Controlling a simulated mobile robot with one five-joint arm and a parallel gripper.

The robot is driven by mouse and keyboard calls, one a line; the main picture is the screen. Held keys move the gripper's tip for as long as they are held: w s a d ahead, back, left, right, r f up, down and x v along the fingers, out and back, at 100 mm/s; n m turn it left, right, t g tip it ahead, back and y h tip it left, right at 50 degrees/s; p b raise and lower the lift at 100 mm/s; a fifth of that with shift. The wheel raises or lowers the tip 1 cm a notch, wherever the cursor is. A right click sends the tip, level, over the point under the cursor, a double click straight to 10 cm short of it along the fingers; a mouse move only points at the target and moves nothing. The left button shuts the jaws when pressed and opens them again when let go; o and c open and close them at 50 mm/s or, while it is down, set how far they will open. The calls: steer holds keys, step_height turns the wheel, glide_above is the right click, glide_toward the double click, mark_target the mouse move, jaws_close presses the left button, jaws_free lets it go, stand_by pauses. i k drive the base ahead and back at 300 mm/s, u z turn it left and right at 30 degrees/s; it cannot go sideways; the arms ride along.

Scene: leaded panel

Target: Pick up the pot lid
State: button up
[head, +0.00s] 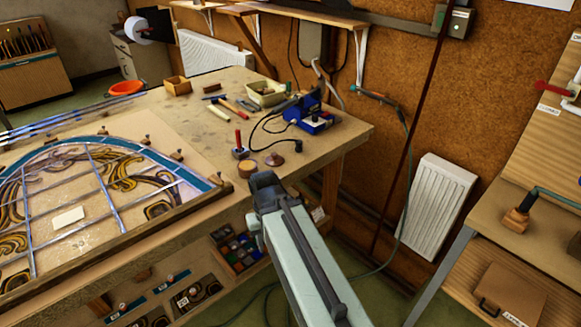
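A small brown, round pot lid with a raised knob (274,159) lies on the workbench near its front right edge. Just left of it stands a small round pot (247,169) with a pale top. My gripper (264,180) is the dark end of my arm, in front of the lid and pot in the picture, at the bench's front edge. A gap shows between it and the lid. Its fingers cannot be told apart, so whether it is open or shut is unclear. Nothing held in it is visible.
A red-handled tool (239,143) stands behind the pot. A blue soldering station (312,118) with black cables sits behind the lid. The large leaded panel (85,200) covers the bench's left side. Bare bench top (335,137) lies right of the lid.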

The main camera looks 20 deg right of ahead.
mark_target(275, 160)
steer(key=u, duration=2.65)
steer(key=k, duration=1)
steer(key=z, duration=0.95)
steer(key=i, duration=1.05)
steer(key=u, duration=0.05)
